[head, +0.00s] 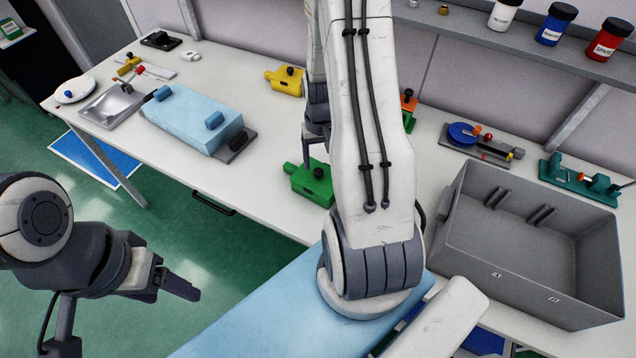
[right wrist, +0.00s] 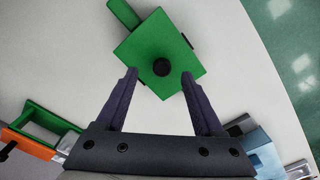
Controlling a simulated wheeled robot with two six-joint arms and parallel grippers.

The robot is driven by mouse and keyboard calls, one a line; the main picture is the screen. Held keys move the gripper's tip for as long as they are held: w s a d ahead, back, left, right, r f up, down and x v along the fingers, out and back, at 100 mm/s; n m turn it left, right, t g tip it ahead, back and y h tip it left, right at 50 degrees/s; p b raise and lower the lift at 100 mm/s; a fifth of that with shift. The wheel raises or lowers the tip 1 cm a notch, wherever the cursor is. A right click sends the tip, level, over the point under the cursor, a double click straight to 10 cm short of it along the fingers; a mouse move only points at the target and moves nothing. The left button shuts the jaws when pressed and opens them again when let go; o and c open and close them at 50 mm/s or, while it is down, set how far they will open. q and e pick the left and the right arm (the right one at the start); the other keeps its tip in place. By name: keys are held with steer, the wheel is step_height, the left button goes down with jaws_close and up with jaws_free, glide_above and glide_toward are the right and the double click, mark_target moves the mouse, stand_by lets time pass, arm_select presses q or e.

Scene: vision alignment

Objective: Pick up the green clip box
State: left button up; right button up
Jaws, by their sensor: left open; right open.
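The green clip box (head: 309,184) sits on the white table in the head view, partly hidden behind my right arm. It has a black knob on top and a narrow green tab on one side. In the right wrist view the green clip box (right wrist: 158,42) lies ahead, with its knob between the fingertips. My right gripper (right wrist: 158,74) is open and empty over the box's near part; I cannot tell if it touches. In the head view the right gripper (head: 318,140) shows only partly. My left gripper (head: 190,290) is open and empty over the floor.
A yellow clip box (head: 285,80) stands behind the green one. A large light-blue block (head: 193,118) lies to the left. An orange-and-green part (head: 408,108) is right of my arm. A grey bin (head: 470,215) fills the right side. Bare table surrounds the green box's left.

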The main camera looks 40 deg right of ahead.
mark_target(318, 170)
steer(key=f, duration=0.1)
steer(key=f+p, duration=0.1)
steer(key=f, duration=0.1)
steer(key=shift+w+a+f, duration=0.1)
steer(key=shift+w, duration=0.1)
steer(key=shift+f+p, duration=0.3)
steer(key=shift+f, duration=0.35)
steer(key=shift+c, duration=0.3)
jaws_close()
stand_by(0.5)
